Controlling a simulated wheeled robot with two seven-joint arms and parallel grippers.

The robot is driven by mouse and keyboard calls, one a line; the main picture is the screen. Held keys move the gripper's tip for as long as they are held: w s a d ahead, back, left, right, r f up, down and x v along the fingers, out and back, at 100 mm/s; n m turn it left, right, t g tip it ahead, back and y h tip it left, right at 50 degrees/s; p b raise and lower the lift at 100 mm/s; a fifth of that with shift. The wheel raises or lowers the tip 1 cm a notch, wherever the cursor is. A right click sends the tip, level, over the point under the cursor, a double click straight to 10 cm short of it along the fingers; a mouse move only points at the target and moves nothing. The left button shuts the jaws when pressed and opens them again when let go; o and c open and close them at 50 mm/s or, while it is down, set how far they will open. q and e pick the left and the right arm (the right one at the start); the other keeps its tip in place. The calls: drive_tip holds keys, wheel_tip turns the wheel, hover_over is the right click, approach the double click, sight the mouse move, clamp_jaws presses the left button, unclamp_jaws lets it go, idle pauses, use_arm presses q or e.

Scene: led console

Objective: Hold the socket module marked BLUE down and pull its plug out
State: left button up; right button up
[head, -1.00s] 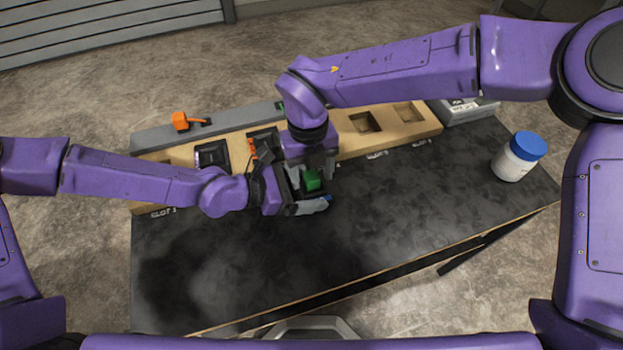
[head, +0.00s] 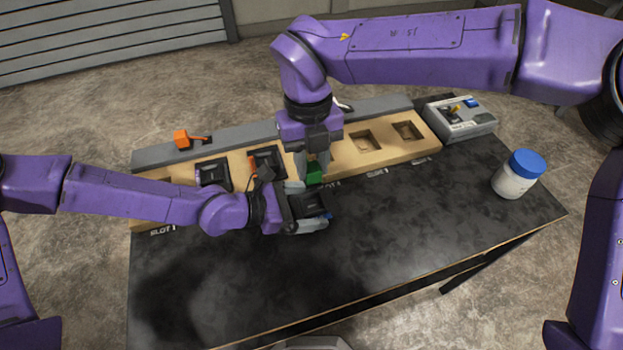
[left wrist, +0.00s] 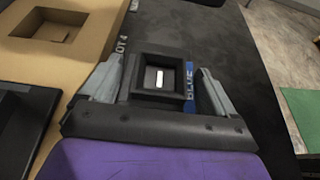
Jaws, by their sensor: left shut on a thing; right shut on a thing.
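My left gripper (head: 312,208) is shut on the black socket module (head: 309,204) at the front of the wooden board. In the left wrist view the module (left wrist: 160,80) sits between both fingers, with a blue label reading BLUE (left wrist: 189,92) beside it. Its square socket is empty, with a small white bar inside. My right gripper (head: 312,163) points down just behind and above the module and is shut on the green plug (head: 314,173). The plug is out of the socket. The right fingertips are partly hidden.
The wooden board (head: 343,160) holds two black modules (head: 213,174) (head: 267,158) and has open recesses to the right. An orange plug (head: 181,139) lies on the grey ledge. A grey box (head: 460,120) and a blue-lidded jar (head: 516,176) stand right. The table front (head: 250,285) is clear.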

use_arm(q)
drive_tip(key=shift+f, duration=0.1)
use_arm(e)
drive_tip(key=shift+r, duration=0.55)
drive_tip(key=shift+f, duration=0.75)
use_arm(q)
drive_tip(key=o, duration=0.9)
drive_tip(key=shift+c, duration=0.2)
